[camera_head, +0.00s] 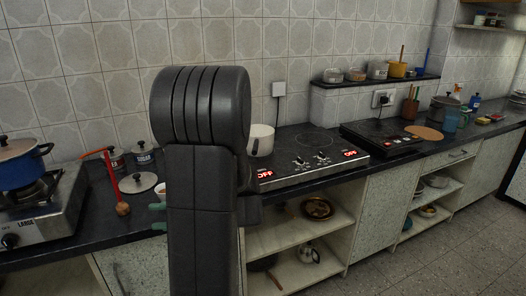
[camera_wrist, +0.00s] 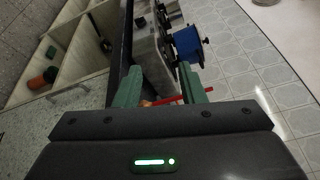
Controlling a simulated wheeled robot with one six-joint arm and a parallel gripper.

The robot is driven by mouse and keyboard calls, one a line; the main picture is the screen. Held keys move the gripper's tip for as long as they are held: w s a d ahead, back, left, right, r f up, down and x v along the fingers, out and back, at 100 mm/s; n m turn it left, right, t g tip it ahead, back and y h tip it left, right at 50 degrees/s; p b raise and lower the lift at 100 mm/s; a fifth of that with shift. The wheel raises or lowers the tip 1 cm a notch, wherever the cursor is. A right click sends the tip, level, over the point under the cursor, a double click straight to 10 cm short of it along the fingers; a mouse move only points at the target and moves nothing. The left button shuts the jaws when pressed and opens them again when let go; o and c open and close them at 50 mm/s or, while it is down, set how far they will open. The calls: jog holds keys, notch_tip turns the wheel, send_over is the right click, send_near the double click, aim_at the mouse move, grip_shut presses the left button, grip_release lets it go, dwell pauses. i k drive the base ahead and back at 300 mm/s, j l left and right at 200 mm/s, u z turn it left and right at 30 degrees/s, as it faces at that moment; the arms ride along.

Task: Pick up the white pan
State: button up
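The white pan (camera_head: 261,139) stands on the built-in cooktop (camera_head: 300,160) in the head view, just right of my upright dark arm, which hides part of it. I cannot make out a handle. I cannot identify the white pan in the wrist view.
A gas stove (camera_head: 50,218) with a blue pot (camera_head: 22,165) stands at the left. A red-handled utensil (camera_head: 113,175) and a lid (camera_head: 138,183) lie nearby. A black hob (camera_head: 382,138) is right of the cooktop. Open shelves (camera_head: 290,240) lie below the counter.

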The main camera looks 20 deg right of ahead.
aim_at(261, 142)
jog(key=i+z, duration=0.15)
jog(key=z, duration=1.35)
jog(key=i+j, duration=0.35)
jog(key=i+j+z, duration=0.15)
jog(key=i+j, duration=0.2)
jog(key=j, duration=0.1)
